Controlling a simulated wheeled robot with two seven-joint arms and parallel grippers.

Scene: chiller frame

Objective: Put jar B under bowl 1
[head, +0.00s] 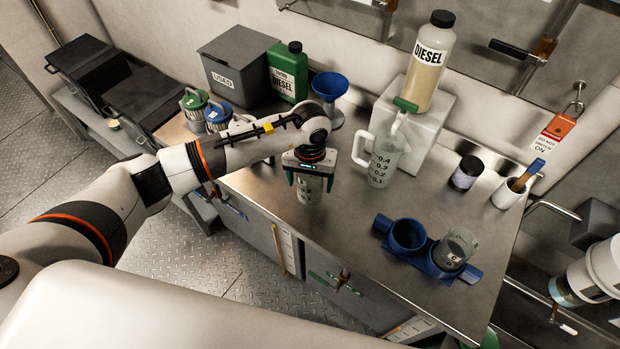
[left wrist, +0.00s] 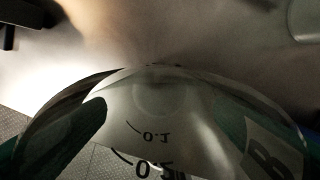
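Jar B (head: 309,192) is a clear jar with volume marks. In the left wrist view jar B (left wrist: 165,130) fills the lower middle, with 0.1 and 0.2 marks and a B label on its right. My left gripper (head: 310,183) points down with its green fingers on both sides of the jar, close against its walls. The jar is near the front edge of the steel bench; I cannot tell whether it touches the top. No label reading bowl 1 is legible; white cylinders (head: 598,268) with a clear lower part hang at the right edge. My right gripper is not in view.
A blue two-cup holder (head: 383,228) has an empty left cup and a clear jar marked C (head: 455,249) in the right one. A measuring jug (head: 386,160), blue funnel (head: 329,87), dark-lidded jar (head: 466,173) and brush cup (head: 508,193) stand on the bench (head: 340,235).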

